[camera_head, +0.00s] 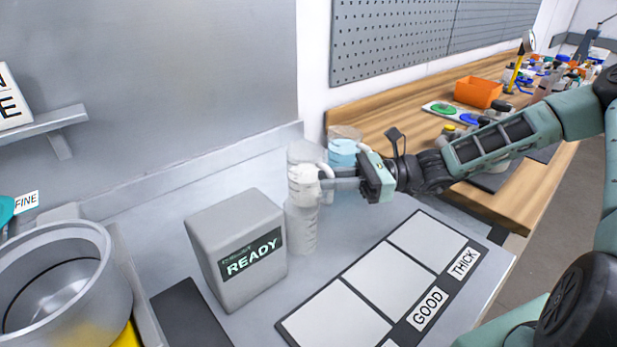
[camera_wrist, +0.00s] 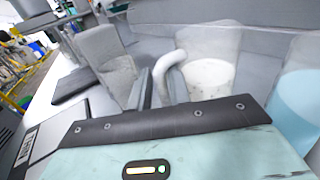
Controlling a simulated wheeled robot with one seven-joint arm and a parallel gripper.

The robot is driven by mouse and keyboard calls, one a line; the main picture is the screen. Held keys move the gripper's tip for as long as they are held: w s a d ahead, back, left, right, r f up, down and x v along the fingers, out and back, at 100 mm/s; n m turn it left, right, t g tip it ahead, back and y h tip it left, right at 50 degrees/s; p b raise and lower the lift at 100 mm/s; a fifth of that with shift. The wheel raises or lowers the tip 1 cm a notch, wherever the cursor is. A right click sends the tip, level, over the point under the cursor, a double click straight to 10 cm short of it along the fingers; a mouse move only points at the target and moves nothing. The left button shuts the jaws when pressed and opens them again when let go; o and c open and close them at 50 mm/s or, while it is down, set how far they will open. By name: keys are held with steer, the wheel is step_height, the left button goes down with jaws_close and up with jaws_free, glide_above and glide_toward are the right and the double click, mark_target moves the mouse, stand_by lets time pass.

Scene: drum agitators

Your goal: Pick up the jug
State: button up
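A clear jug (camera_wrist: 215,52) with white contents and a thick white handle (camera_wrist: 167,66) stands upright in the wrist view. In the head view the jug (camera_head: 302,153) is partly hidden behind its handle and my gripper. My gripper (camera_head: 325,178) reaches in from the right at the handle. In the wrist view its two fingers (camera_wrist: 158,88) are apart, with the handle's bar between their tips, closer to the right finger. A gap shows beside the handle, so the fingers do not look closed on it.
A clear container with blue liquid (camera_head: 343,150) stands close right of the jug. A pale marked cylinder (camera_head: 300,230) and a grey box reading READY (camera_head: 215,265) stand in front. A mat with pale panels (camera_head: 385,280) lies at the right front, empty.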

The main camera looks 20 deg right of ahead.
steer(key=shift+w+a, duration=0.1)
steer(key=shift+a, duration=0.25)
jaws_close()
steer(key=shift+r, duration=0.2)
